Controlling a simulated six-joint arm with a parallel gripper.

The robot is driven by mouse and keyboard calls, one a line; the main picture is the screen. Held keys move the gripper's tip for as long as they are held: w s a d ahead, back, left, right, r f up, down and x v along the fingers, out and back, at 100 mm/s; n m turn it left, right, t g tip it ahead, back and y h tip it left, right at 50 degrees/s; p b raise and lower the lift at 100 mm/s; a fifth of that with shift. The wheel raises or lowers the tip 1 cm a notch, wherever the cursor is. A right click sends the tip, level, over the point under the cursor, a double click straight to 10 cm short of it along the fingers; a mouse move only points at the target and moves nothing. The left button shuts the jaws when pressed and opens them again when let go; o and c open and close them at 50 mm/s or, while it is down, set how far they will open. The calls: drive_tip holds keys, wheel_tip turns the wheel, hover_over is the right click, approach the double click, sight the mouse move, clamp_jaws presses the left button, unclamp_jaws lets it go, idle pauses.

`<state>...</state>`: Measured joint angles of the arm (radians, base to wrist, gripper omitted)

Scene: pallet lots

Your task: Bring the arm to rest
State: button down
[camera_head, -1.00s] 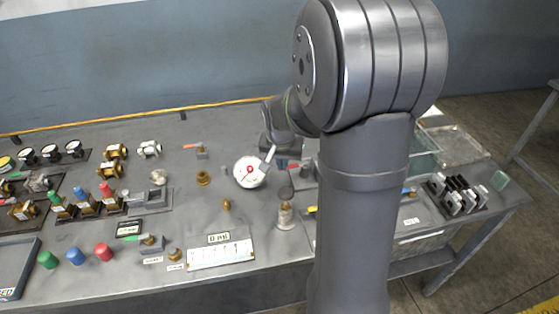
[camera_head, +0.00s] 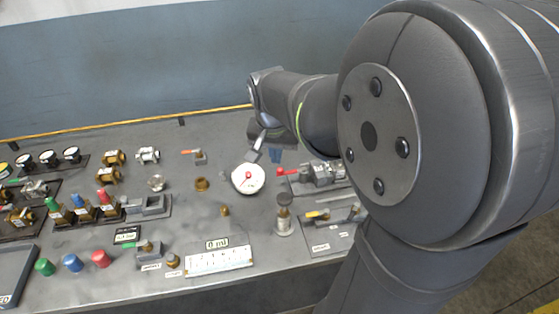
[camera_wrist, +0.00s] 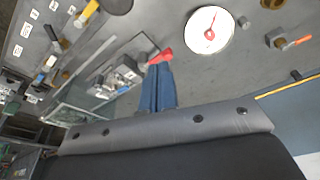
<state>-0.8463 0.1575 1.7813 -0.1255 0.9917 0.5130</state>
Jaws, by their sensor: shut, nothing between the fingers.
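My gripper (camera_head: 275,155) hangs above the back middle of the grey workbench (camera_head: 110,272), behind the white round dial (camera_head: 247,178) with a red pointer. In the wrist view its two blue fingers (camera_wrist: 158,85) lie side by side, shut, with nothing between them. A red-handled valve (camera_wrist: 127,72) shows close beside the fingertips there, and the dial (camera_wrist: 209,30) is to their right. My arm's large joint fills the right of the head view and hides the right end of the bench.
Valves (camera_head: 114,157), coloured knobs (camera_head: 73,263) and gauges (camera_head: 48,158) stand on the left. A white scale plate (camera_head: 219,260) lies at the front middle, with a grey metal post (camera_head: 284,215) to its right. A yellow strip (camera_head: 130,126) runs along the back edge.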

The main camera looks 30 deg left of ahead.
drive_tip(key=shift+r, duration=0.25)
approach(281, 170)
drive_tip(key=s+d+f, duration=0.2)
drive_tip(key=s+f, duration=0.1)
drive_tip(key=f, duration=0.2)
drive_tip(key=shift+w+a+f, duration=0.3)
drive_tip(key=shift+w+f, duration=0.2)
drive_tip(key=shift+w, duration=0.05)
drive_tip(key=shift+w+a+f, duration=0.35)
drive_tip(key=shift+w+f, duration=0.15)
drive_tip(key=shift+w, duration=0.05)
drive_tip(key=shift+w+a+f, duration=0.2)
drive_tip(key=shift+w, duration=0.4)
drive_tip(key=shift+w+a, duration=0.1)
drive_tip(key=shift+a, duration=0.25)
drive_tip(key=c, duration=2.2)
unclamp_jaws()
drive_tip(key=shift+r, duration=0.1)
